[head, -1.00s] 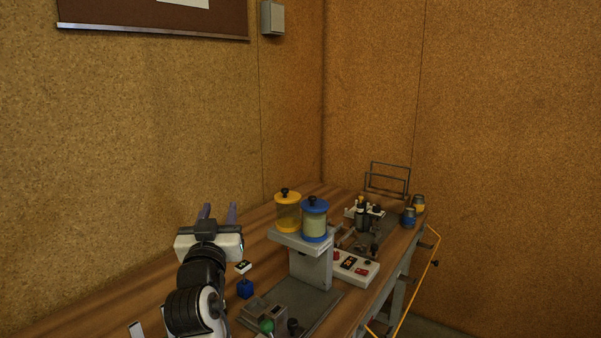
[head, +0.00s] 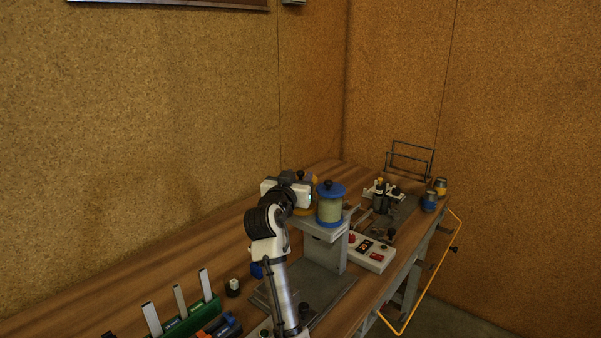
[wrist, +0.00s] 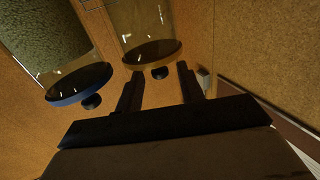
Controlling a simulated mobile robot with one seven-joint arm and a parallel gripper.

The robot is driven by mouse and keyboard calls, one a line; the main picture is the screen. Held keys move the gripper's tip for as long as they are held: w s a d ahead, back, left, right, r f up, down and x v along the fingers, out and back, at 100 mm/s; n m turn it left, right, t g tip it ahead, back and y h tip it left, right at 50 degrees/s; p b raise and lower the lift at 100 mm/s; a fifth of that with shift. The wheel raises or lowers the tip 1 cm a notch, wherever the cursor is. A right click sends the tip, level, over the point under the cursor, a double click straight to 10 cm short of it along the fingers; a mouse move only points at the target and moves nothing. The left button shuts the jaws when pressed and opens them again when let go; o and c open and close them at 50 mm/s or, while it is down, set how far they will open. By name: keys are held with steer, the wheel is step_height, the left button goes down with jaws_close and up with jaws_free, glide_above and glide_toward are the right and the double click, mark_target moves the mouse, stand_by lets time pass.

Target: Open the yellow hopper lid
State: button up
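The yellow-rimmed hopper lid (wrist: 140,57) with its black knob (wrist: 160,73) shows in the wrist view, which looks upside down. My gripper (wrist: 159,69) is open, its two dark fingers apart on either side of the knob in the picture. A gap shows between the knob and each finger; I cannot tell how far the fingertips are from the lid in depth. In the head view my wrist hides most of the yellow hopper (head: 313,179), and the fingers are hidden there. The lid looks seated on its clear jar.
The blue-lidded hopper (head: 330,207) stands close to the right of the yellow one; its lid also shows in the wrist view (wrist: 70,88). A control box (head: 371,255) and small jars (head: 429,202) are further right. A green rack (head: 190,322) stands at front left.

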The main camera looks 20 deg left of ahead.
steer(key=shift+w, duration=1.3)
steer(key=shift+c, duration=0.5)
jaws_close()
